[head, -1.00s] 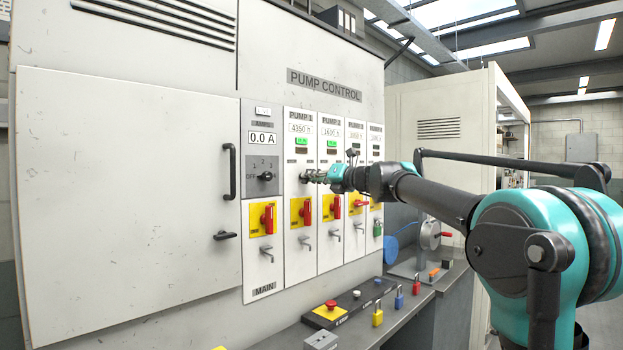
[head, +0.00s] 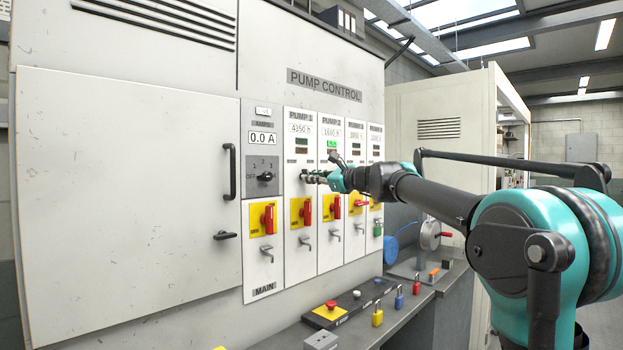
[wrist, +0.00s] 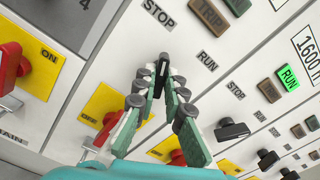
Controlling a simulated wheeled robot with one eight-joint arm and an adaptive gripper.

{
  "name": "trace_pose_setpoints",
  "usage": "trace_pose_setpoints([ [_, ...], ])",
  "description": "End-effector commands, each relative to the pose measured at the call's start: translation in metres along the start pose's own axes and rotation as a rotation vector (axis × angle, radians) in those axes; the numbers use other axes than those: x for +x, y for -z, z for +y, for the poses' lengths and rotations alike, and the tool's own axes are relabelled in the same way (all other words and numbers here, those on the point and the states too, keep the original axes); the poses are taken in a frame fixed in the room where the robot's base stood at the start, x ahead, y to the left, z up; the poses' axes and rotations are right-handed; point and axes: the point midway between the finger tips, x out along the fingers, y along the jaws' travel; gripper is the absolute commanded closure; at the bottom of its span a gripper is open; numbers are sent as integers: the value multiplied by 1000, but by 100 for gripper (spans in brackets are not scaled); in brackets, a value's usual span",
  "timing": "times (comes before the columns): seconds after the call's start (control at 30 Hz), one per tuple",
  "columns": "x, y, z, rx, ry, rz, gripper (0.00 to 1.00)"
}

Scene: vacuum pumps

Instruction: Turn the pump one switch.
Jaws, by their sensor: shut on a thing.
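The pump one switch (wrist: 163,68) is a small black knob with a white mark on the PUMP 1 panel (head: 300,140). In the wrist view it stands upright in the picture below the STOP label, with the RUN label to its right. My gripper (wrist: 160,85) is shut on it, one green finger with dark pads on each side; in the head view my gripper (head: 313,177) reaches the PUMP 1 panel from the right and covers much of the switch. The PUMP 1 RUN lamp (wrist: 239,5) is unlit.
The PUMP 2 RUN lamp (wrist: 289,78) glows green. A red handle on a yellow plate (head: 302,211) sits below the switch, beside the MAIN red handle (head: 268,218). A bench with an emergency stop (head: 331,305) and padlocks (head: 377,318) runs below.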

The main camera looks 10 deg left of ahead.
Motion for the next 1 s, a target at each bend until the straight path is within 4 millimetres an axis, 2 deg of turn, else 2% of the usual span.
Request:
trace_pose_setpoints([
  [0.03,0,0,0,-25,0,0,89],
  [0.2,0,0,0,-17,0,0,68],
  [0.57,-1,0,0,-15,0,0,67],
  [1.0,-15,0,0,-14,0,0,67],
])
